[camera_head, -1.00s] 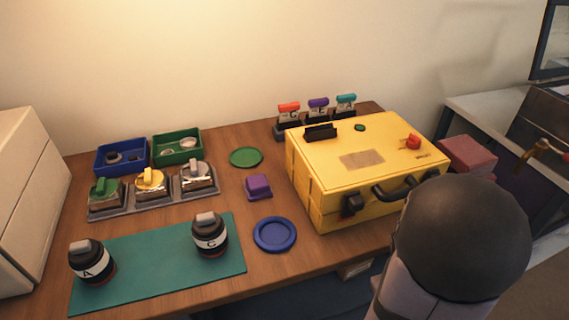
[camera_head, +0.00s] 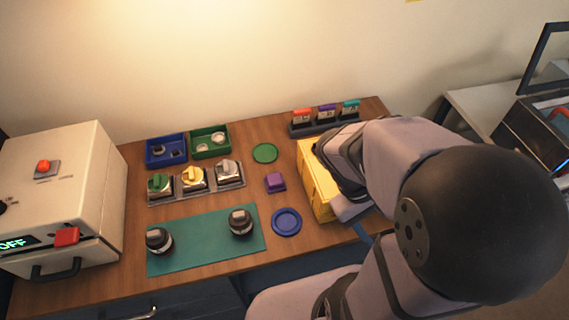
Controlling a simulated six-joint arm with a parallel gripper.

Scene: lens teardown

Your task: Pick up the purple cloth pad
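The purple cloth pad (camera_head: 274,182) is a small purple block-like piece lying on the wooden table, between the green disc and the blue dish. Nothing covers it. My arm reaches in from the right, over the yellow case. The dark end of my arm is above the case, to the right of the pad and apart from it. The fingers of my gripper cannot be made out, so whether it is open or shut does not show.
A yellow case (camera_head: 316,187), mostly hidden by my arm, stands right of the pad. A blue dish (camera_head: 286,222) and green disc (camera_head: 265,153) lie near it. Left are a teal mat (camera_head: 190,256) with two dark jars and a tray (camera_head: 195,191) of lenses. A white machine (camera_head: 80,180) stands far left.

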